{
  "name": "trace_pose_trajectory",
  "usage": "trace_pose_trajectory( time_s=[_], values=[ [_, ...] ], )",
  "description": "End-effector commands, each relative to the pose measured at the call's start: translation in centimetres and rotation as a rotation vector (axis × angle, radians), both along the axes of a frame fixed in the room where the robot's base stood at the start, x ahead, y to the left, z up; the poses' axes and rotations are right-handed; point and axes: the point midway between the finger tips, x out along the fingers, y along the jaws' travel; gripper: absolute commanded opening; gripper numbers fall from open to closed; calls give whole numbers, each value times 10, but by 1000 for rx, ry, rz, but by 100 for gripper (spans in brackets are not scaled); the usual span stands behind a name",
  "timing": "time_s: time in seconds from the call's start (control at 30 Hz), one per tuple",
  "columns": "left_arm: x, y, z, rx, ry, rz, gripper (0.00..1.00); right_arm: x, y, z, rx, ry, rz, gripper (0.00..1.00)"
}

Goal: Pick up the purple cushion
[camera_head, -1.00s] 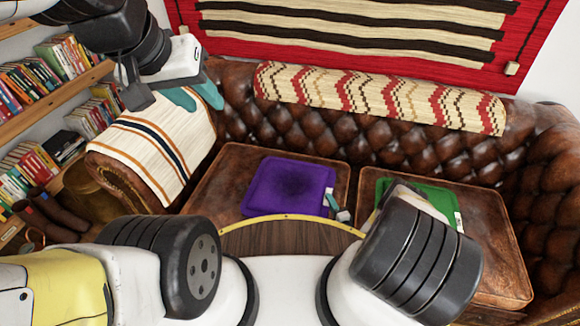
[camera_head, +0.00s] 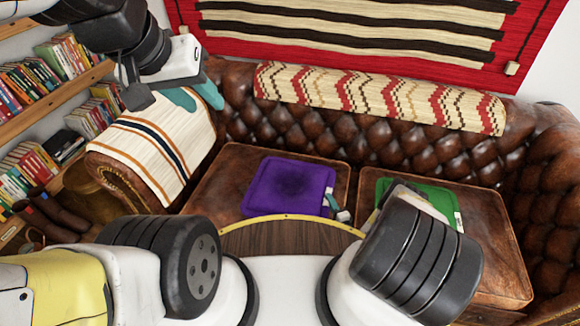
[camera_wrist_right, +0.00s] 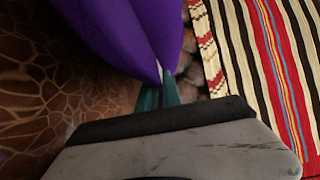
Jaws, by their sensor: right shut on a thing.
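The purple cushion (camera_head: 285,186) lies on the left seat of the brown leather sofa in the head view. My right gripper (camera_head: 332,203) is at the cushion's right edge, partly hidden behind my own arm. In the right wrist view its teal fingers (camera_wrist_right: 160,92) are shut on the edge of the purple cushion (camera_wrist_right: 120,30). Whether the cushion is clear of the seat cannot be told. My left gripper (camera_head: 196,97) is at the upper left, above the striped armrest cover, with its teal fingers apart and empty.
A green cushion (camera_head: 425,190) lies on the right seat, partly hidden by my arm. A patterned blanket (camera_head: 380,98) covers the sofa back, and a striped cloth (camera_head: 158,145) covers the left armrest. Bookshelves (camera_head: 55,85) stand at the left. A wooden round edge (camera_head: 290,236) is in front.

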Motion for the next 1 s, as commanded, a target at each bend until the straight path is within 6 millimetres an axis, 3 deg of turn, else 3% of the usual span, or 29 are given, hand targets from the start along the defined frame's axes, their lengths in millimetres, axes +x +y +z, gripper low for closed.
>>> trace_pose_trajectory(
  time_s=[0.67,1.0],
  values=[
    [0,0,0,0,0,0,36,1,-1,5,3,-2,-1,0],
    [0,0,0,0,0,0,36,1,-1,39,5,-4,-2,0]
  ],
)
